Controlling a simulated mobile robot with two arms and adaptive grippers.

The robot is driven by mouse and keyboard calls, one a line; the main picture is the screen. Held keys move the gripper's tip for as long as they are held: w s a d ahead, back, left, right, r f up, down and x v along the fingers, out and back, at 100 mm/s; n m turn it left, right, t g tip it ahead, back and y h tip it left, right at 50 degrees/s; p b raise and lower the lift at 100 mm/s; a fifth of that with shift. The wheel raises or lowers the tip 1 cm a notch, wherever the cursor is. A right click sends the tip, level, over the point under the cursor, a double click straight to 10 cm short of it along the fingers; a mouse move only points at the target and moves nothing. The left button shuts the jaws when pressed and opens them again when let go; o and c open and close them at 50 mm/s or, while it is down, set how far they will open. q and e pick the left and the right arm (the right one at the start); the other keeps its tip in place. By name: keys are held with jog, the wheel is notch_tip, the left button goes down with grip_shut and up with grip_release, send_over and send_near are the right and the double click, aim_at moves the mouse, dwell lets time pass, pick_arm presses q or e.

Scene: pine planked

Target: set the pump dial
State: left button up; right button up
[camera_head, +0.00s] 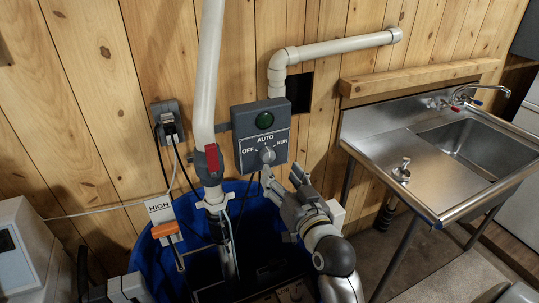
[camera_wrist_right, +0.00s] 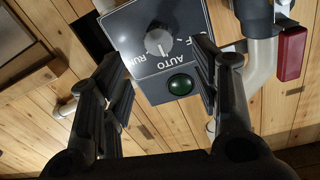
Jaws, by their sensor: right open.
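The pump control box (camera_head: 245,121) is a dark grey box on the plank wall, with a green lamp (camera_head: 264,120) above a dial (camera_head: 267,155). Its labels read OFF at left, AUTO at top and RUN at right. The dial's pointer appears to be toward AUTO. My right gripper (camera_head: 283,176) is open and empty, just below and in front of the dial. In the right wrist view the box appears upside down, and the dial (camera_wrist_right: 158,41) shows between the open fingers (camera_wrist_right: 158,62), apart from both.
A white pipe (camera_head: 206,80) with a red-handled valve (camera_head: 212,158) runs beside the box into a blue basin (camera_head: 150,250) below. An outlet with cords (camera_head: 168,118) is at left. A HIGH-labelled float switch (camera_head: 160,209) hangs there. A steel sink (camera_head: 450,145) stands at right.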

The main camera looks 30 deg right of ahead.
aim_at(269, 158)
jog(key=w, duration=0.3)
jog(key=w+p, duration=0.1)
jog(key=w, duration=0.1)
jog(key=shift+w+d, duration=0.1)
jog(key=shift+d, duration=0.2)
jog(key=shift+w+d+f+p, duration=0.15)
jog(key=shift+w+p, duration=0.15)
jog(key=shift+w, duration=0.95)
jog(key=shift+c, duration=2.2)
jog(key=c, duration=0.6)
pick_arm(q)
jog(key=shift+a+r, duration=0.2)
jog(key=shift+r, duration=0.85)
